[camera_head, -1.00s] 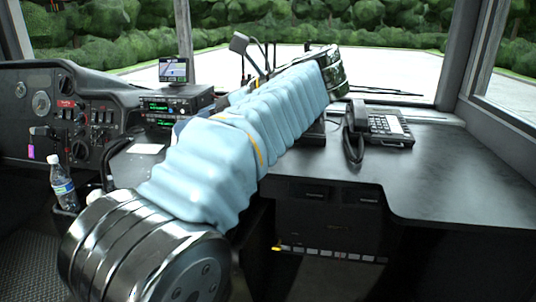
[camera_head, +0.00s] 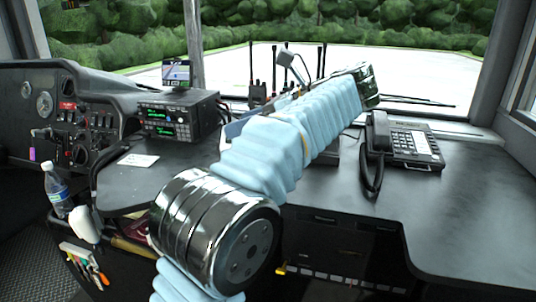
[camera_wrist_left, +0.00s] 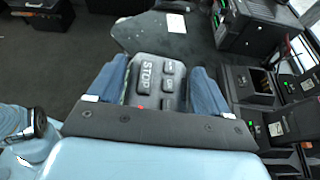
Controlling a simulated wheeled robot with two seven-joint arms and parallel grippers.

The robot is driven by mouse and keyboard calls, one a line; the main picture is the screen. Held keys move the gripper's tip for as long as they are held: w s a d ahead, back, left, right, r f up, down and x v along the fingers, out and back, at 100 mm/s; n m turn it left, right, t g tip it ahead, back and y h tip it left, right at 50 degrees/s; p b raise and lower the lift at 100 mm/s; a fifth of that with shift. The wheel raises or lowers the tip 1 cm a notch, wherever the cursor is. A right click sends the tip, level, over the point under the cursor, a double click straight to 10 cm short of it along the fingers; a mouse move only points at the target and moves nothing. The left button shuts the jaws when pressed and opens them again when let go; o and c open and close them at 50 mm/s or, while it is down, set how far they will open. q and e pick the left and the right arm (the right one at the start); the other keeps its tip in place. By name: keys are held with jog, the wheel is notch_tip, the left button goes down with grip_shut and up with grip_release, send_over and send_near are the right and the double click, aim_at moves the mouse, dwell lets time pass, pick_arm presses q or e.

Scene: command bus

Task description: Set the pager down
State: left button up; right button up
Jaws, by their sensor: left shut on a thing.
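My left gripper (camera_wrist_left: 160,68) shows in the left wrist view with its two blue fingers shut on the sides of the pager (camera_wrist_left: 153,78). The pager is a dark grey device with a large STOP button and smaller buttons, and its far end points away from the wrist. In the head view my light blue sleeved arm covers most of the gripper; a bit of blue finger (camera_head: 234,128) shows behind it, above the desk. The pager cannot be made out there. My right gripper is in neither view.
The desk (camera_head: 455,200) is clear at the right, with a phone (camera_head: 405,143) towards its back. A radio stack (camera_head: 178,115) and white paper (camera_head: 138,160) are on the left. Chargers (camera_wrist_left: 290,125) stand close beside the gripper. A bottle (camera_head: 57,188) stands at far left.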

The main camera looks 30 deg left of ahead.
pick_arm(q)
jog(key=w+f, duration=0.4)
jog(key=w, duration=0.1)
jog(key=w+f, duration=0.2)
jog(key=f, duration=0.1)
jog(key=shift+w+a+p, duration=0.3)
jog(key=shift+w+p, duration=0.05)
jog(key=shift+p, duration=0.05)
jog(key=shift+w+f, duration=0.2)
jog(key=shift+f, duration=1.55)
jog(key=o, duration=1.5)
jog(key=shift+c, duration=0.2)
